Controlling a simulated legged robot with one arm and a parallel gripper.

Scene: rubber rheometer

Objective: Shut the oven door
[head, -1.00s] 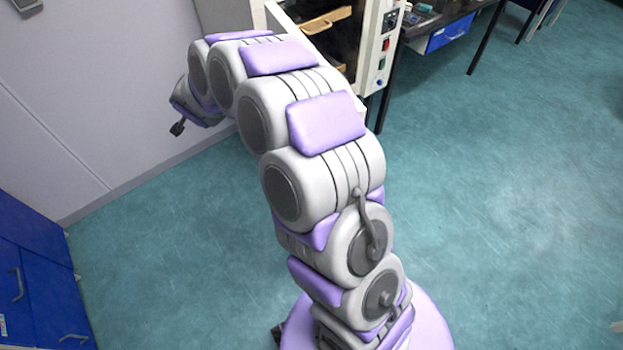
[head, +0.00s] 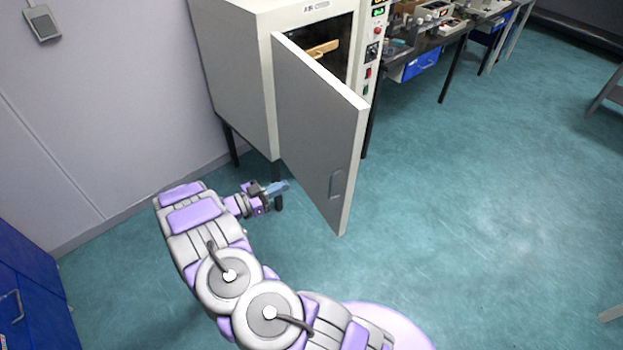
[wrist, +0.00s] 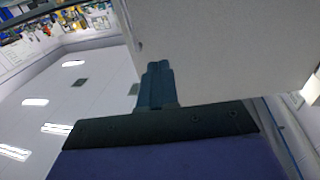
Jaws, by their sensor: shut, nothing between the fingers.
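The oven (head: 240,75) is a pale grey cabinet on dark legs at the top centre of the head view. Its door (head: 312,130) stands wide open, swung out toward me, with a handle (head: 337,183) low near its free edge. A wooden item (head: 323,49) shows inside the opening. My gripper (head: 284,188) is shut and empty, left of the door's lower part; the head view does not settle whether it touches. In the wrist view, my shut fingers (wrist: 157,85) point at a broad pale panel (wrist: 215,50), seemingly the door.
A control panel (head: 373,50) runs down the oven's right side. A bench (head: 430,45) with instruments and a blue drawer (head: 420,66) stands to the right. Blue cabinets (head: 30,285) stand at the lower left. The green floor right of the door is clear.

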